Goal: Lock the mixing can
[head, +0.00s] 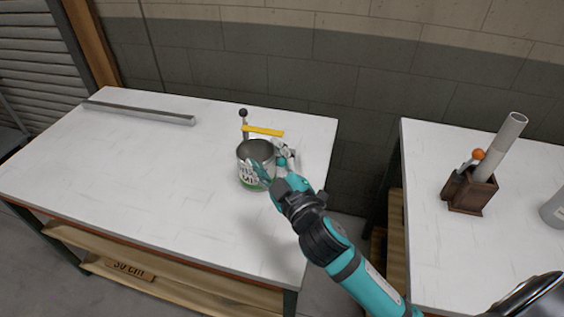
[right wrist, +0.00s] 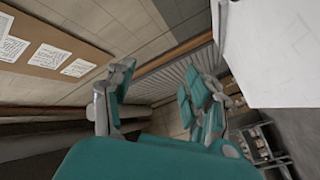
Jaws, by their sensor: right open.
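The mixing can (head: 246,176), a grey open-topped metal can with a green and white label, stands upright on the white table. A lever with a black knob (head: 243,113) rises behind it, and a yellow bar (head: 262,131) lies just above and behind its rim. My right gripper (head: 273,165) is open at the can's right side. One finger overlaps the can's front in the picture; I cannot tell if it touches. In the right wrist view the open fingers (right wrist: 160,98) have nothing between them, and the can is out of that view. My left gripper is not in view.
A long grey bar (head: 140,112) lies at the white table's (head: 110,175) back left. A gap separates it from the right table (head: 440,245), which holds a brown wooden holder (head: 471,192) with a pale tube (head: 503,143). The table left of the can is clear.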

